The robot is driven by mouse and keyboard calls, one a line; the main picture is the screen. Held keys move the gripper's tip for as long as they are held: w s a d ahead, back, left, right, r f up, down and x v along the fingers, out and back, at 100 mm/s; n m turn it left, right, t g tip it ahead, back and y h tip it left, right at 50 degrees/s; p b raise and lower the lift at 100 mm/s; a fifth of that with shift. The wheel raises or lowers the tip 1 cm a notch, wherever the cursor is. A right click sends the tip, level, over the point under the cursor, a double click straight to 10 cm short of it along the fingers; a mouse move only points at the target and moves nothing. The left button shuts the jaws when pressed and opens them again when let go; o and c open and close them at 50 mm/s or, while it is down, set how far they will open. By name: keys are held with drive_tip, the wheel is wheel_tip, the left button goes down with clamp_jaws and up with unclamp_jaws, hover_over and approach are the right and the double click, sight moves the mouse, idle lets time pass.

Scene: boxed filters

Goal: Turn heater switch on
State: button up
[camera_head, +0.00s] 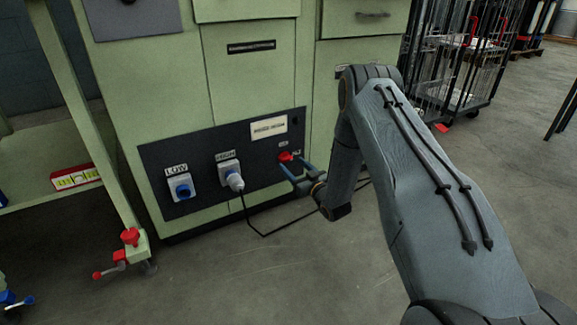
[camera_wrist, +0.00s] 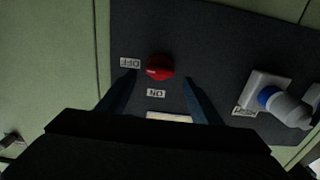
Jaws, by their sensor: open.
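The red heater switch (camera_head: 285,157) is a round knob at the right end of the dark panel (camera_head: 215,185) on the green cabinet. In the wrist view the switch (camera_wrist: 160,66) shows with an OFF label (camera_wrist: 130,63) at its left and an ON label (camera_wrist: 155,94) below it, the lettering upside down. A pale mark on the knob is on its left, OFF side; its exact angle is hard to tell. My gripper (camera_head: 296,176) is open in front of the switch. In the wrist view its fingers (camera_wrist: 159,78) stand either side of the knob, apparently apart from it.
A grey plug (camera_head: 235,181) sits in the HIGH socket, its black cable running along the floor. The blue LOW socket (camera_head: 181,187) is farther left. A green shelf frame with a red clamp (camera_head: 130,237) stands at left. A black wire cart (camera_head: 462,60) stands at back right.

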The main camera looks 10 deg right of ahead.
sight(288, 160)
drive_tip(key=shift+b+x, duration=0.75)
drive_tip(key=shift+x, duration=1.3)
drive_tip(key=c, duration=1.1)
drive_tip(key=shift+o, duration=0.2)
